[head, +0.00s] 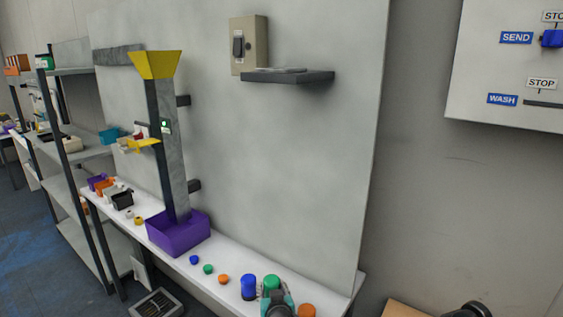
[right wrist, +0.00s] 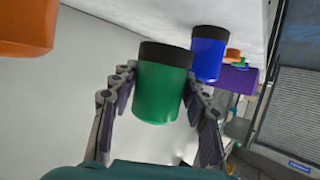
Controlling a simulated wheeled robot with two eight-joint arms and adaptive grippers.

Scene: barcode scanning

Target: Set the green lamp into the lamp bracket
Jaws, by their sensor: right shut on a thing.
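The green lamp (head: 271,282) is a short cylinder at the front of the white bench, right of the blue cylinder (head: 249,287). In the right wrist view the green lamp (right wrist: 163,88) has a black band at one end, which is near or on the white surface. My right gripper (head: 275,294) is shut on the green lamp; in the wrist view its fingers (right wrist: 162,95) lie on both sides of it. A dark grey wall shelf (head: 290,77) holds a flat piece; I cannot tell whether it is the lamp bracket.
An orange cylinder (head: 307,311) stands close right of my right gripper. Small blue, green and orange caps (head: 208,269) lie left of the blue cylinder. A purple bin (head: 178,234) sits below a yellow-topped chute (head: 157,65). The wall panel rises behind the bench.

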